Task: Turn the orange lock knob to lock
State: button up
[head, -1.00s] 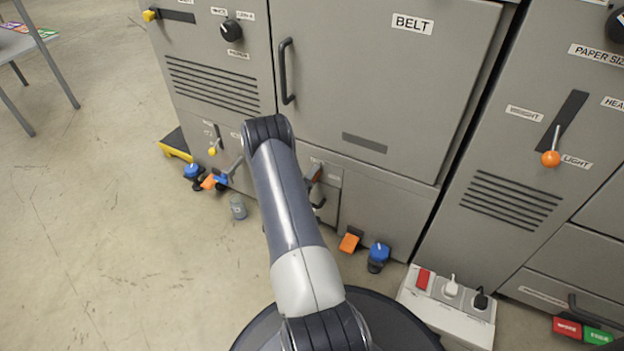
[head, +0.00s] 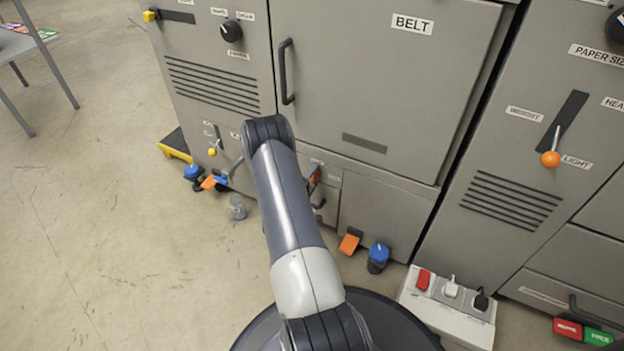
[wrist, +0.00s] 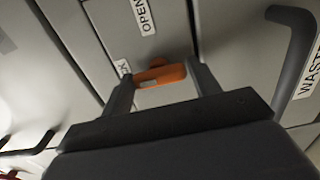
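The orange lock knob (wrist: 162,75) is a short bar on the grey panel in the wrist view. It lies roughly crosswise in the picture, its left end near a partly covered label (wrist: 122,68). Whether either finger touches the knob I cannot tell.
A dark curved handle (wrist: 292,50) stands out at the right in the wrist view. A power strip (head: 447,302) lies at lower right. Open floor is at left.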

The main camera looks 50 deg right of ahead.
jog(key=o, duration=0.4)
jog(key=shift+c, duration=0.2)
jog(key=p+v, duration=0.3)
jog(key=v, duration=0.7)
jog(key=shift+a, duration=0.4)
jog(key=shift+s, duration=0.1)
jog(key=b+x, duration=0.3)
jog(key=x, duration=0.8)
jog(key=shift+a, duration=0.1)
